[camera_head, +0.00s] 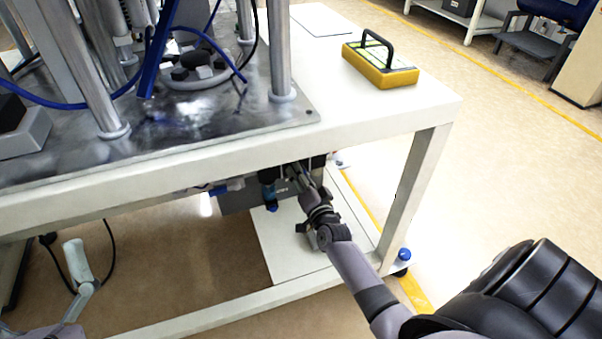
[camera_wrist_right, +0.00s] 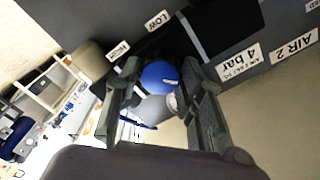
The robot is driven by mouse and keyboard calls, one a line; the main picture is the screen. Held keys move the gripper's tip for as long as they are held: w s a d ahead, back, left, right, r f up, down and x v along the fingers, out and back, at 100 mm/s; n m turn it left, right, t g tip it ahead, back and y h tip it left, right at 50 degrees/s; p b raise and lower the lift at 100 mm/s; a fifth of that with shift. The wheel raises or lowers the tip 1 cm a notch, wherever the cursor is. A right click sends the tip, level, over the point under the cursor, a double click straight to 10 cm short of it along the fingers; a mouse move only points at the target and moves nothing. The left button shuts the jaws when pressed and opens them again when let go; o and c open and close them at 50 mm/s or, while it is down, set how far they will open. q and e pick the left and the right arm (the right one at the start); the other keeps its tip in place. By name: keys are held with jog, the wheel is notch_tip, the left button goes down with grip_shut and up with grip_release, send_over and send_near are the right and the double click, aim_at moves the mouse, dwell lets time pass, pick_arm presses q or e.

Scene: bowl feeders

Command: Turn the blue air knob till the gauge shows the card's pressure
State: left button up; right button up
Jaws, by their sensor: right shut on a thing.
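In the right wrist view the round blue knob (camera_wrist_right: 159,76) sits between the two fingers of my right gripper (camera_wrist_right: 161,80), which is shut on it. The card (camera_wrist_right: 240,62) to its right reads "4 bar". A small pale round part (camera_wrist_right: 173,101) shows beside the knob; I cannot tell if it is the gauge, and no needle is readable. In the head view my right gripper (camera_head: 301,174) reaches under the table top to a dark unit, and the knob cannot be made out there.
A yellow case (camera_head: 380,65) stands on top.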

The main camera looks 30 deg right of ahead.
pick_arm(q)
jog(key=shift+w+f+g+y, duration=0.3)
jog(key=shift+w+f, duration=0.1)
jog(key=shift+f, duration=0.05)
pick_arm(e)
jog(key=shift+m, duration=0.8)
pick_arm(q)
jog(key=shift+w, duration=0.1)
pick_arm(e)
jog(key=o, duration=1.1)
jog(key=shift+o, duration=0.2)
pick_arm(q)
jog(key=shift+d, duration=0.1)
pick_arm(e)
jog(key=shift+s, duration=0.1)
jog(key=v, duration=1.1)
jog(key=shift+s+a, duration=0.2)
jog(key=shift+s, duration=0.2)
jog(key=shift+f, duration=0.1)
